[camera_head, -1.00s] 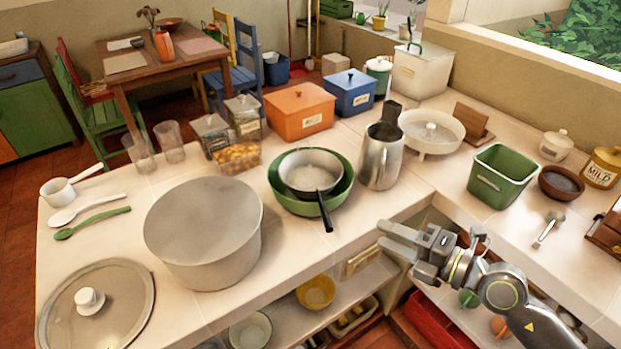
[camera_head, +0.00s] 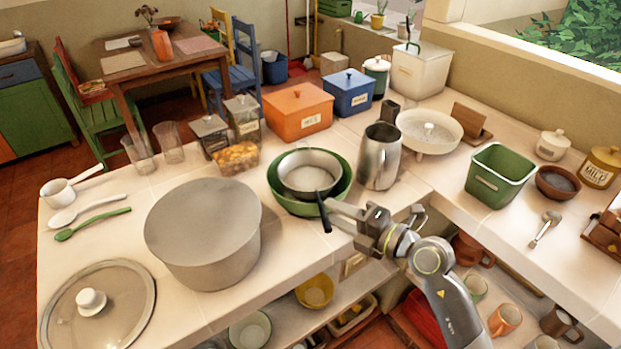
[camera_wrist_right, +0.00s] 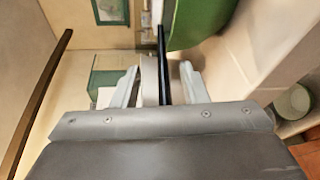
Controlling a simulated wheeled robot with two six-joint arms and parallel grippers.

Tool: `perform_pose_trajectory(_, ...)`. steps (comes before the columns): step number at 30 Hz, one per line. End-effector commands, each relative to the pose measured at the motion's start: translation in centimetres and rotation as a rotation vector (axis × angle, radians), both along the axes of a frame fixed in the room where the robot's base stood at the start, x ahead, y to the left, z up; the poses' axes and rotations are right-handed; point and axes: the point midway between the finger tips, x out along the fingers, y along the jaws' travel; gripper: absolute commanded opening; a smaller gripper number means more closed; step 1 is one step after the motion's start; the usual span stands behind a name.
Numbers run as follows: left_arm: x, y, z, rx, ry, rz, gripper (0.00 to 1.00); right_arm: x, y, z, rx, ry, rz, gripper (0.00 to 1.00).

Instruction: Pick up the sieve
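The sieve (camera_head: 308,170) is a round grey pan-like piece with a black handle. It rests inside a green bowl (camera_head: 280,203) on the counter, with its handle pointing toward the counter's front edge. My right gripper (camera_head: 338,217) is at the handle's end, its fingers pointing left. In the right wrist view the dark handle (camera_wrist_right: 162,62) runs between the two spread fingers (camera_wrist_right: 160,88), with the green bowl (camera_wrist_right: 200,22) beyond at the upper right. Whether a finger touches the handle cannot be told. My left gripper is not in view.
A big grey pot (camera_head: 205,255) stands left of the bowl and a metal jug (camera_head: 380,160) right of it. A glass lid (camera_head: 125,300) lies at the front left. Below the counter is a shelf with a yellow bowl (camera_head: 315,290) and mugs (camera_head: 505,318).

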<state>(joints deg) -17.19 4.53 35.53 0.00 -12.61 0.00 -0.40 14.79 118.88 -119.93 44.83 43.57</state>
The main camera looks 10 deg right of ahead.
Motion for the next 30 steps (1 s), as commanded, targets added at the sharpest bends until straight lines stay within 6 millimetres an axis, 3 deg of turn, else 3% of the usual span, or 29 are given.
perform_pose_trajectory(9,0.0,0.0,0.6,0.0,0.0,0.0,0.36,3.4,2.4,-0.8,0.001,0.0,-0.001,0.4)
perform_pose_trajectory(17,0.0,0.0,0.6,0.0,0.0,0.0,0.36,3.6,2.6,-0.9,-0.001,-0.001,-0.002,0.4)
perform_pose_trajectory(26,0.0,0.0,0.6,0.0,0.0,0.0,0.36,3.6,2.6,-0.9,0.0,0.0,-0.002,0.03)
perform_pose_trajectory(30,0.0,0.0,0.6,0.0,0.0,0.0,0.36,3.6,2.6,-0.9,-0.001,0.0,-0.002,0.0)
